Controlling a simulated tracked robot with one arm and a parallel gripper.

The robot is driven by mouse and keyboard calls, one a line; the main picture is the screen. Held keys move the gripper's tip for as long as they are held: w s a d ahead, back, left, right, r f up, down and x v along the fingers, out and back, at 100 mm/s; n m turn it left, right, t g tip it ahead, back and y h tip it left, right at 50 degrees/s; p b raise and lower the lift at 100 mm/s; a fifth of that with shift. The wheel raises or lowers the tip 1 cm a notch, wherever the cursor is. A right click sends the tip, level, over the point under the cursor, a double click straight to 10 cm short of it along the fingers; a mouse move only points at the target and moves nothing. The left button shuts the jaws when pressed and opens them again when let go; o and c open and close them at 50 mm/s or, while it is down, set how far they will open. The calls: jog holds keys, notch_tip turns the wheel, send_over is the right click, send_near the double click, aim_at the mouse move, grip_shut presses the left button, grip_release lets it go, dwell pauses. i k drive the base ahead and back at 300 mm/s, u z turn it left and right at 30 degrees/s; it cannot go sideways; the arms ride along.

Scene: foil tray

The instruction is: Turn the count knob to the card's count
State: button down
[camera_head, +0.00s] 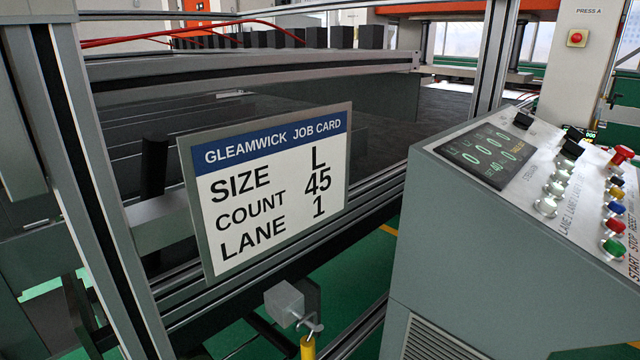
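The job card (268,190) is fixed to the machine frame in the middle of the view. It reads SIZE L, COUNT 45, LANE 1. The grey control console (470,230) stands at the right, its sloped top seen at an angle. Its dark display (487,155) shows green digits, several of them zeros, and a lower line that seems to read 40. Black knobs stand on the panel, one at the back edge (523,120) and another nearer the middle (572,148). Their labels are too small to tell which is the count knob. My gripper is not in view.
Clear round lamps (546,207) and several coloured buttons (615,207) line the console's right side, with a red knob (621,155) above them. An aluminium post (493,60) rises behind the console. A yellow-ended hooked part (308,345) is at the bottom. Green floor shows between.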

aim_at(571, 150)
jog(key=k, duration=1.05)
jog(key=z, duration=0.85)
jog(key=i, duration=1.65)
jog(key=u, duration=0.35)
jog(key=i, duration=0.85)
jog(key=u, duration=0.5)
jog(key=k, duration=0.9)
jog(key=u, duration=0.2)
jog(key=i, duration=0.65)
jog(key=z, duration=0.05)
